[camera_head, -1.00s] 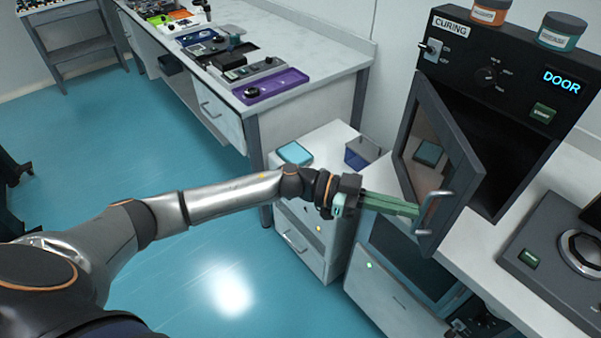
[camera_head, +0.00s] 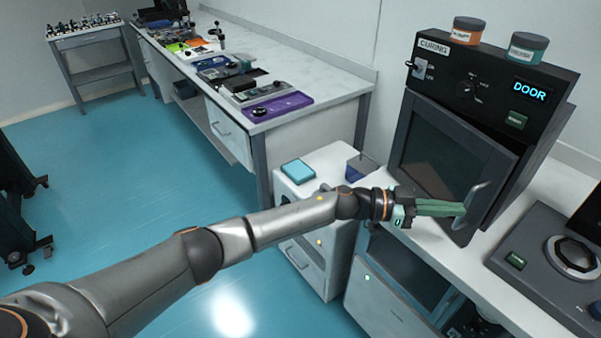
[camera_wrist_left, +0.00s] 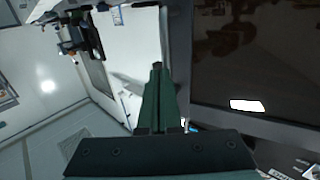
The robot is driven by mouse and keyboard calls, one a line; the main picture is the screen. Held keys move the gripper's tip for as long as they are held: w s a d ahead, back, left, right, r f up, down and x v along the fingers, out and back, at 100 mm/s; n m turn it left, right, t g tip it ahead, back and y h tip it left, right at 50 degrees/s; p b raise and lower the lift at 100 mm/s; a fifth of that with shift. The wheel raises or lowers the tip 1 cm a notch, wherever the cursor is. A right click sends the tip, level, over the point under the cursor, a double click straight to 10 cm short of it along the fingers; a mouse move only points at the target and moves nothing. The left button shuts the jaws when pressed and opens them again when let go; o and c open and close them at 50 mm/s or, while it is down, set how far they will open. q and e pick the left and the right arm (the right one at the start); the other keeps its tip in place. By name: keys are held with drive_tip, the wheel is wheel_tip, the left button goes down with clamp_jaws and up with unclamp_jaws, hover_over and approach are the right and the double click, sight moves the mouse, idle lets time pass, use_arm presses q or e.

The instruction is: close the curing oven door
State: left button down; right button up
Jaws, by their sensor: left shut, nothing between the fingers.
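The curing oven (camera_head: 545,134) stands on the white bench at the right in the head view. Its dark door (camera_head: 445,155) is hinged on the left and stands slightly ajar, with a gap at its right edge. The display above reads DOOR. My left gripper (camera_head: 462,209) is shut and empty, its green fingers at the lower right of the door, beside the metal handle (camera_head: 477,198); I cannot tell whether they touch. In the left wrist view the shut fingers (camera_wrist_left: 157,70) point along the dark door panel (camera_wrist_left: 240,60). My right gripper is not in view.
Two jars, orange (camera_head: 467,30) and teal (camera_head: 527,48), stand on the oven. A grey device with a round dial (camera_head: 572,257) sits on the bench at the right. A white drawer cabinet (camera_head: 315,225) with a teal box (camera_head: 297,172) stands left of the oven.

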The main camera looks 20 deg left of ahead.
sight(481, 199)
use_arm(q)
drive_tip(key=w+d+n+t, duration=0.1)
drive_tip(key=d, duration=0.1)
drive_tip(key=w+d+n+t+y, duration=0.1)
drive_tip(key=w, duration=0.1)
drive_tip(key=w+d+n+t+y, duration=0.1)
drive_tip(key=d+t, duration=0.1)
drive_tip(key=shift+w+d, duration=0.25)
drive_tip(key=shift+d, duration=0.05)
drive_tip(key=shift+w+r+t, duration=0.1)
drive_tip(key=shift+r+t, duration=0.15)
drive_tip(key=shift+t, duration=0.05)
